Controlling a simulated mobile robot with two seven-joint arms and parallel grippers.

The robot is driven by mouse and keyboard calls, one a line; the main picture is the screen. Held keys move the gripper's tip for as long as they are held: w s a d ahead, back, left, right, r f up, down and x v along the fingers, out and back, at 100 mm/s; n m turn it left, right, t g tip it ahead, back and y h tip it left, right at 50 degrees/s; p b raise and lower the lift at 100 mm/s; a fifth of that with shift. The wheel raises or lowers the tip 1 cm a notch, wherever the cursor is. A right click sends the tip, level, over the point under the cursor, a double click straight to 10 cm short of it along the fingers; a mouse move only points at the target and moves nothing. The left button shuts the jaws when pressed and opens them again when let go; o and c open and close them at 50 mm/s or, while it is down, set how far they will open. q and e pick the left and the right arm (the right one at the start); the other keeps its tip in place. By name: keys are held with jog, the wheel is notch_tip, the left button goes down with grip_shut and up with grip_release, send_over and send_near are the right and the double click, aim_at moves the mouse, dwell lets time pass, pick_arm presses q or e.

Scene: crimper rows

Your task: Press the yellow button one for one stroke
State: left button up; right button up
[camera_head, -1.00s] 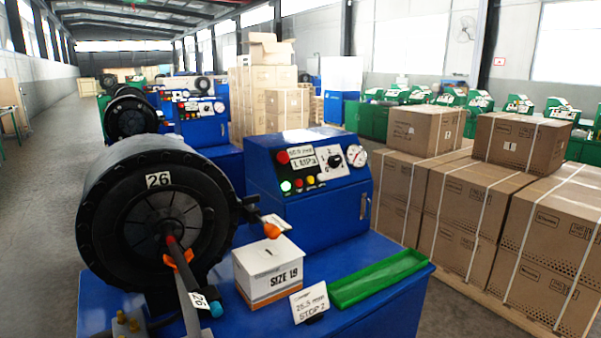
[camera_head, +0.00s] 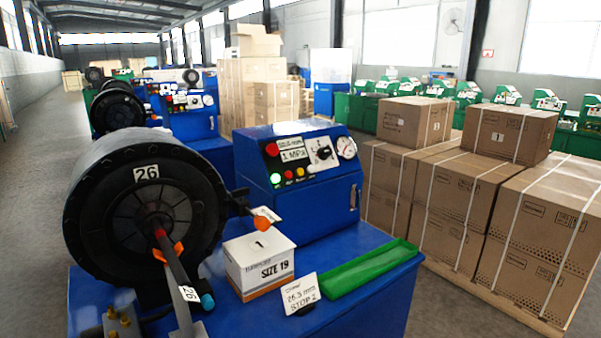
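The yellow button (camera_head: 300,172) is a small round button in the low row on the sloped front of the blue control box (camera_head: 311,208). Above the row are a larger red button (camera_head: 271,150), a label reading 1 MPa, a black dial (camera_head: 324,153) and a round gauge (camera_head: 346,147). Nothing covers the yellow button. Neither of my grippers is in view.
A black crimper head (camera_head: 145,205) marked 26 stands left of the box, with a rod (camera_head: 174,270) in front. A SIZE 19 carton (camera_head: 259,265), a STOP 2 card (camera_head: 301,294) and a green tray (camera_head: 365,268) occupy the blue bench. Stacked cartons (camera_head: 530,220) stand right.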

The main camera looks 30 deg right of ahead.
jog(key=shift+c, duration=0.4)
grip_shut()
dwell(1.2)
